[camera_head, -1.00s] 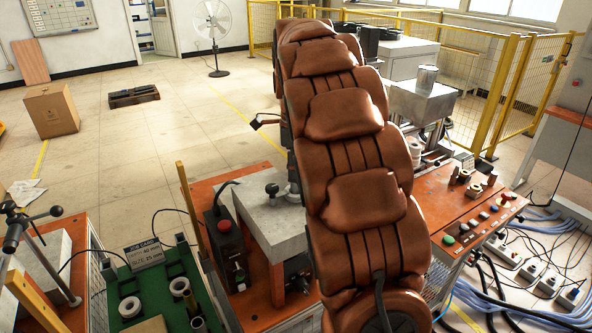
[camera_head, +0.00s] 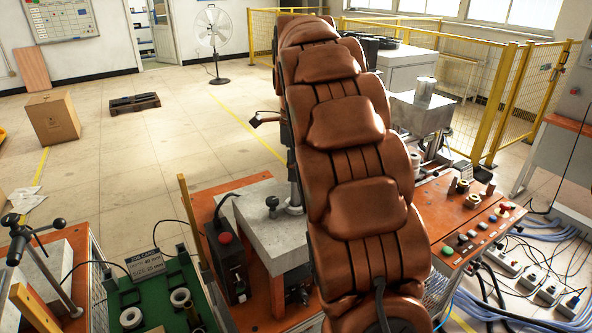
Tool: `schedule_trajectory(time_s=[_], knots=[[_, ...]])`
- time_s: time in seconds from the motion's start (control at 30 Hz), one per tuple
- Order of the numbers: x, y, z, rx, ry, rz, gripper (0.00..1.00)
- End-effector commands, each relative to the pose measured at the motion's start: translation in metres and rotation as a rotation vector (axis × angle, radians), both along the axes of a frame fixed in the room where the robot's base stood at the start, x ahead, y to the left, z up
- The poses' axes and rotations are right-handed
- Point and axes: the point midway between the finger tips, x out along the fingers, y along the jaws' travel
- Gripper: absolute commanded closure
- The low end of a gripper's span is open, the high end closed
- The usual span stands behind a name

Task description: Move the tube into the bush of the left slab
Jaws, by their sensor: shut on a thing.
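The left slab (camera_head: 262,232) is a grey block on an orange bench, left of my arm. A black knob stands on its top. A pale ring, which looks like its bush (camera_head: 294,209), shows at the slab's right side, partly behind my arm. My gripper (camera_head: 293,188) shows only as a narrow dark strip past the arm's left edge, pointing down just above that ring. It is shut on the tube, which is mostly hidden. I cannot tell whether the tube's end is inside the bush or only above it.
A black box with a red button (camera_head: 225,240) stands left of the slab. A green tray (camera_head: 150,290) with white rings is at lower left. Right of my arm are a second slab with a metal cylinder (camera_head: 424,90) and an orange control panel (camera_head: 460,215). Cables lie at lower right.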

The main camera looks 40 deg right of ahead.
Motion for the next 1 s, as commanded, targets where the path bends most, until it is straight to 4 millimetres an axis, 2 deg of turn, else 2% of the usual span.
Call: schedule_trajectory(time_s=[1.0], knots=[[0.000,0.000,0.041,0.000,0.000,0.000,1.00]])
